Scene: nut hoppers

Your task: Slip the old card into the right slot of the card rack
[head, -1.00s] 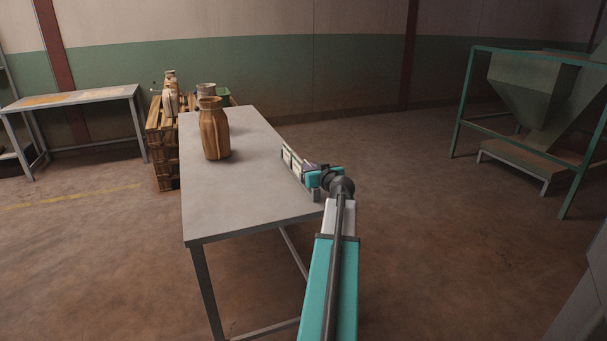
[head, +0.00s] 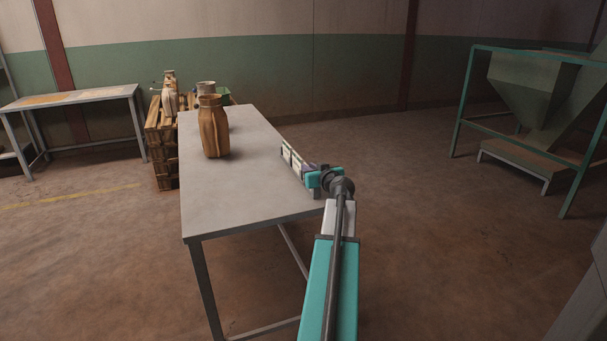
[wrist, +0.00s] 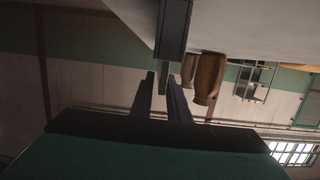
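The card rack (head: 288,154) stands along the right edge of the grey table, with pale faces showing. In the wrist view a dark block, likely the rack (wrist: 173,28), hangs in from the top. My gripper (head: 307,171) is close beside the rack's near end in the head view. In the wrist view its two dark fingers (wrist: 160,84) stand apart, with a gap between them. A thin grey-green strip shows in that gap beneath the dark block; I cannot tell whether it is the old card or part of the rack. The slots cannot be made out.
A brown ribbed jar (head: 213,127) stands on the table (head: 222,195), left of the rack; the near tabletop is clear. A wooden crate stack (head: 163,150) with vessels is behind. A side table (head: 70,97) is at left, a green hopper frame (head: 530,95) at right.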

